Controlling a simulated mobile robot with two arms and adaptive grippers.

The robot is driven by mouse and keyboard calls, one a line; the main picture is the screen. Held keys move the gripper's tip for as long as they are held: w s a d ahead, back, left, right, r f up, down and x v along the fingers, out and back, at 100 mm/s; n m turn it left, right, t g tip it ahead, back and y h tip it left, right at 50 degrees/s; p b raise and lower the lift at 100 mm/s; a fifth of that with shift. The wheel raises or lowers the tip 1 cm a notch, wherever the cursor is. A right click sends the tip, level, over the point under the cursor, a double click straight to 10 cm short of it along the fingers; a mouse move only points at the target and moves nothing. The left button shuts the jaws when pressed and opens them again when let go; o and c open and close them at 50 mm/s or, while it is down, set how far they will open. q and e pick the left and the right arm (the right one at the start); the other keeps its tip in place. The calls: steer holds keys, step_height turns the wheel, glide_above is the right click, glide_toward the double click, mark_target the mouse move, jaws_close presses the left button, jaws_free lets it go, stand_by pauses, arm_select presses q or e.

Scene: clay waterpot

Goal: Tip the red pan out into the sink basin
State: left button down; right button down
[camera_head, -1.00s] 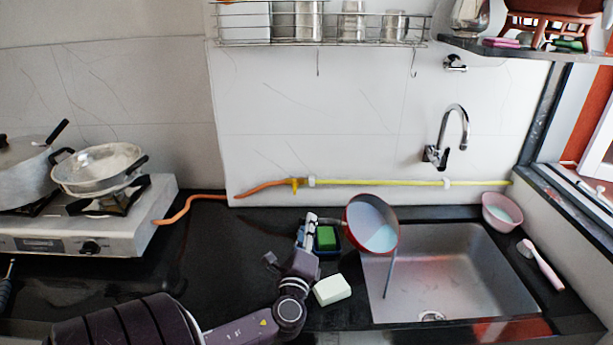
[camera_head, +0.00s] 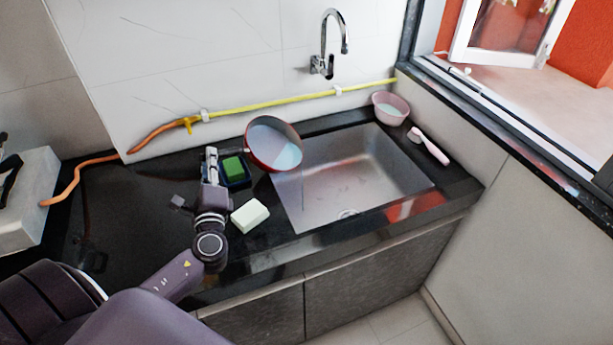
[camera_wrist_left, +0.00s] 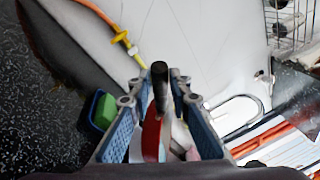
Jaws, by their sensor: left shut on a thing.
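The red pan (camera_head: 274,146) is tilted over the left rim of the sink basin (camera_head: 352,181). Pale bluish liquid shows inside the pan, and a thin stream falls from its lip into the basin's left side. My left gripper (camera_head: 211,158) is shut on the pan's handle, left of the pan. In the left wrist view the dark handle (camera_wrist_left: 159,85) stands between the two fingers, with part of the red pan (camera_wrist_left: 151,137) below it. The basin floor looks mostly bare and shiny. My right gripper is not in view.
A green sponge in a dark tray (camera_head: 237,183) and a pale soap block (camera_head: 249,215) lie near my left gripper. A pink bowl (camera_head: 390,117) and brush (camera_head: 429,146) stand right of the basin. The tap (camera_head: 322,66) is on the wall behind.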

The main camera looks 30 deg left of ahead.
arm_select(q)
steer(key=shift+d+r, duration=0.1)
steer(key=shift+r, duration=0.05)
steer(key=shift+w+d+r+m+t+b, duration=0.15)
steer(key=shift+d+r+m+t+b, duration=0.2)
steer(key=shift+d+r+m+t, duration=0.25)
steer(key=shift+d+r, duration=0.1)
steer(key=shift+d, duration=0.25)
stand_by(1.1)
steer(key=shift+w+d+r+m+b, duration=0.1)
steer(key=shift+d+r+m+b, duration=0.4)
steer(key=shift+d+m, duration=0.3)
steer(key=shift+d+t+y, duration=0.15)
steer(key=shift+t+y, duration=0.15)
stand_by(0.7)
steer(key=shift+w+d+r+m+t+b, duration=0.15)
steer(key=shift+d+r+m+b, duration=0.1)
steer(key=shift+d+m, duration=0.15)
steer(key=shift+s+d+r+m+t+b, duration=0.1)
steer(key=shift+d+r+m+t+b, duration=0.15)
steer(key=shift+d, duration=0.35)
stand_by(0.8)
